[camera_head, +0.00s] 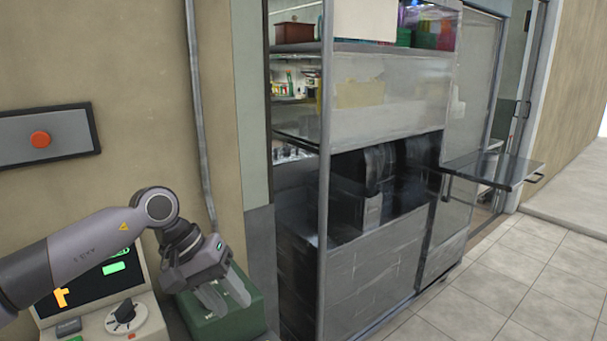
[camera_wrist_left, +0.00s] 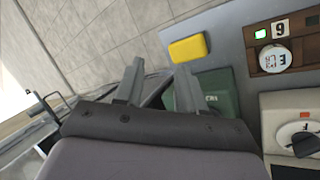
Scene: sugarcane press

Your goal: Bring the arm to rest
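My left arm (camera_head: 90,255) comes in from the left in the head view, bent at a grey elbow joint. My left gripper (camera_head: 231,299) points down and right, in front of a dark green box (camera_head: 248,312). Its two pale fingers stand apart with nothing seen between them. In the left wrist view, the open fingers (camera_wrist_left: 160,70) show a clear gap, and the green box (camera_wrist_left: 222,92) lies just to their right. Whether a finger touches the box, I cannot tell. My right gripper is in neither view.
A console with a dark screen (camera_head: 78,287) and a round dial (camera_head: 126,318) stands below my left arm. A yellow block (camera_wrist_left: 188,48) shows in the wrist view. A glass-fronted cabinet (camera_head: 375,285) stands right; tiled floor (camera_head: 540,285) is clear.

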